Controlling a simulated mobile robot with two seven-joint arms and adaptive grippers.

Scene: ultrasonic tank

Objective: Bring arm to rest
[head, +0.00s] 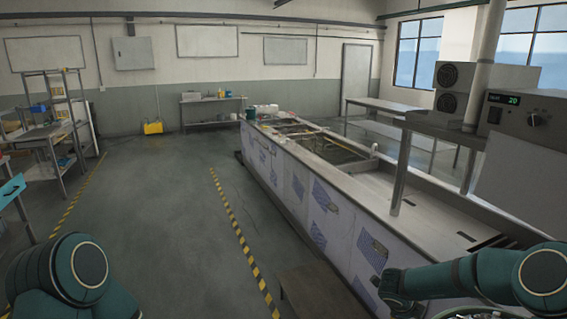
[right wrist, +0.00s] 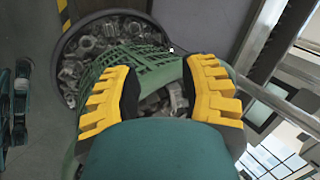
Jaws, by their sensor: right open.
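My right gripper (right wrist: 160,72) is open, with its two yellow-padded fingers apart in the right wrist view. A green mesh basket (right wrist: 135,66) lies below and between the fingers; I cannot tell whether they touch it. Around and under it is a dark round container (right wrist: 60,62) filled with grey metal parts (right wrist: 95,40).
A long tank (head: 285,189) runs back from the right foreground. A control box with a green "20" display (head: 513,99) stands on a shelf above it. A shelving rack (head: 50,133) stands at left. The floor (head: 160,200) between is clear, with striped tape.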

